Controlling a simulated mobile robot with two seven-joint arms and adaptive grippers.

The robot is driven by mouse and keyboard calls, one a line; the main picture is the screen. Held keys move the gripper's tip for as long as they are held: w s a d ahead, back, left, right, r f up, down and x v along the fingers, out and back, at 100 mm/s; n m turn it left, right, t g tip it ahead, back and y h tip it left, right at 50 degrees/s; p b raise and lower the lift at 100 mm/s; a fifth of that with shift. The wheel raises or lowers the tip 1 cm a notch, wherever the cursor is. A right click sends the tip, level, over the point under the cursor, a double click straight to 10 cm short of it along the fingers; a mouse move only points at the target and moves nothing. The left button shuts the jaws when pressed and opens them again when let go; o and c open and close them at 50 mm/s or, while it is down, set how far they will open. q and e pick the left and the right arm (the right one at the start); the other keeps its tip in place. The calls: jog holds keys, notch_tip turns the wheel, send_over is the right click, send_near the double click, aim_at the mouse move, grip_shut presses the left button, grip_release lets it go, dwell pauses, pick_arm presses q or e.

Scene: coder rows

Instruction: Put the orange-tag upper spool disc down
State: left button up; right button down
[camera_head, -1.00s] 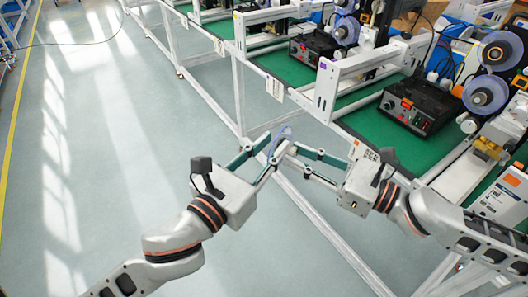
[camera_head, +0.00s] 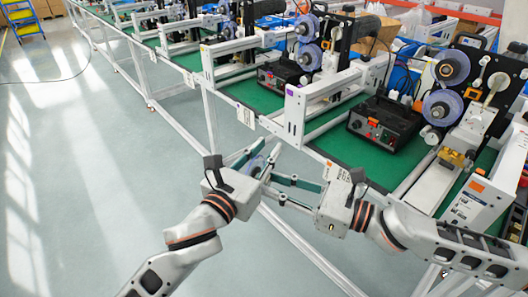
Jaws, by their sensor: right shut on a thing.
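A thin, bluish translucent disc (camera_head: 256,164) is between my two grippers, in front of the line of benches. My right gripper (camera_head: 268,180) comes from the right and is shut on the disc. My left gripper (camera_head: 272,145) comes from the left, with its fingers apart on either side of the disc. The fingers overlap the disc and hide part of it, so contact with the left fingers is unclear. No orange tag can be made out on the disc itself.
The nearest machine has an upper spool (camera_head: 452,67) and a lower spool (camera_head: 442,107). A black box (camera_head: 384,122) with an orange tag stands on the green bench top (camera_head: 345,148). White frame rails (camera_head: 296,112) border it. Open floor (camera_head: 110,170) lies left.

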pick_arm(q)
grip_shut()
pick_arm(e)
jog(key=c, duration=1.7)
grip_release()
